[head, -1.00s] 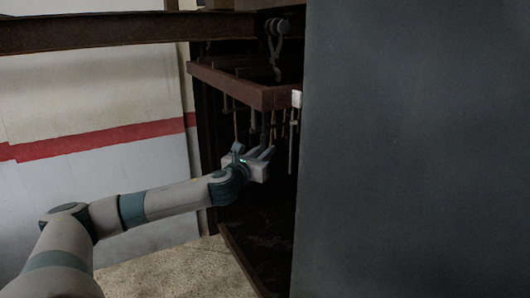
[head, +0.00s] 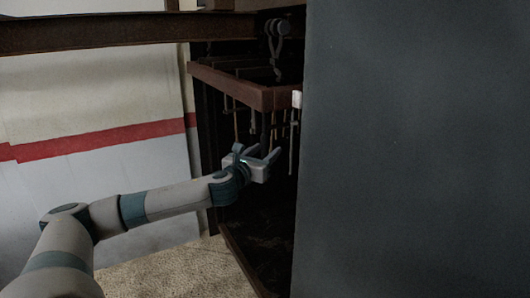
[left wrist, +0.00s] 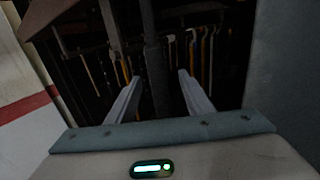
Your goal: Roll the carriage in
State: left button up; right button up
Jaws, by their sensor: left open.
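The carriage (head: 232,82) is a reddish-brown frame with several thin rods hanging under it. It hangs by a grey roller and hook (head: 277,45) below a dark brown overhead rail (head: 120,33), at the mouth of a dark enclosure. My left gripper (head: 258,151) is open below the carriage's front edge. In the left wrist view a dark upright bar (left wrist: 152,45) stands between the spread fingers, with a gap on each side. The bar's lower end is hard to make out. My right gripper is not in view.
A large dark grey panel (head: 415,150) fills the right side and hides part of the enclosure. A white wall with a red stripe (head: 100,142) is at left. Thin rods, some yellow-orange (left wrist: 191,50), hang beyond the fingers. Speckled floor (head: 180,272) shows below my arm.

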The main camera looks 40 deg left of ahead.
pick_arm(q)
jog(key=shift+s, duration=0.1)
jog(key=shift+b+v, duration=0.75)
jog(key=shift+v, duration=1.3)
jog(key=b+v, duration=0.2)
jog(key=v, duration=0.2)
jog(key=shift+s+d+b, duration=0.1)
jog(key=shift+s+b, duration=0.25)
jog(key=shift+s, duration=0.05)
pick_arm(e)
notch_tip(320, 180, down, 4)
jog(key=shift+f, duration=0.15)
